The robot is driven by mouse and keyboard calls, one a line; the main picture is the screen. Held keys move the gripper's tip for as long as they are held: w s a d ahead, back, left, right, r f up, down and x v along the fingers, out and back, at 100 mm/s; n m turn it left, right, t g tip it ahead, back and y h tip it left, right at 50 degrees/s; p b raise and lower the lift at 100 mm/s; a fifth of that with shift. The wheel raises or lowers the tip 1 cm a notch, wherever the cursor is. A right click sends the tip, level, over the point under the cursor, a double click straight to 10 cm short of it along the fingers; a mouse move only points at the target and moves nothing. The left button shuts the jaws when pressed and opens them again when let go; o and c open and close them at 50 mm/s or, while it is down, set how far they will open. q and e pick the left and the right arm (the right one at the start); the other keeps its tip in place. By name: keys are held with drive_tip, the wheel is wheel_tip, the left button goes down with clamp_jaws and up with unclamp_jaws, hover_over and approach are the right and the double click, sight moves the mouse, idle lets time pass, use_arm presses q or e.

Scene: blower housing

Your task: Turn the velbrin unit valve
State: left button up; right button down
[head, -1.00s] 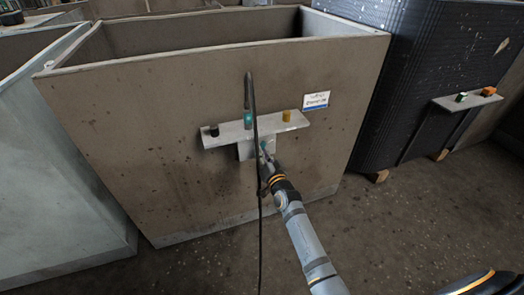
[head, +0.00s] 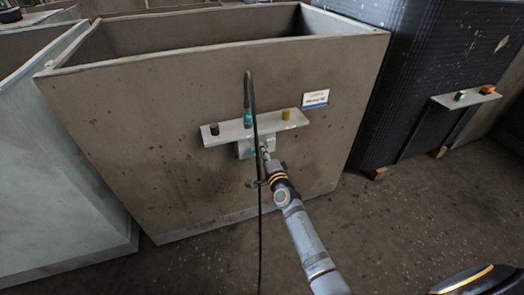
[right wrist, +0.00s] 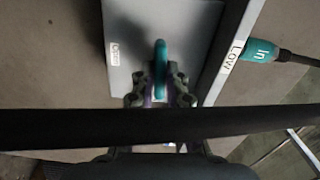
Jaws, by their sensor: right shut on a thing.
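A teal valve handle (right wrist: 160,62) stands out from a pale plate (right wrist: 125,75) in the right wrist view. My right gripper (right wrist: 160,98) is shut on the handle, one finger on each side. In the head view my right gripper (head: 263,155) is at the small plate below the shelf (head: 275,128) on the front of a brown tank (head: 130,120). There the fingers mostly hide the handle. A label (head: 316,99) is on the tank, too small to read. My left gripper is not in view.
A black hose (head: 260,215) hangs in front of the shelf and crosses the right wrist view as a dark band (right wrist: 70,127). A teal "In" fitting (right wrist: 260,50) sits beside a "Low" label (right wrist: 231,58). A black ribbed unit (head: 420,70) stands at the right.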

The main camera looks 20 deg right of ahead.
drive_tip(key=shift+m, duration=0.6)
drive_tip(key=c, duration=1.4)
unclamp_jaws()
drive_tip(key=shift+s, duration=0.1)
drive_tip(key=s, duration=1.2)
drive_tip(key=shift+d, duration=0.25)
drive_tip(key=shift+w, duration=0.1)
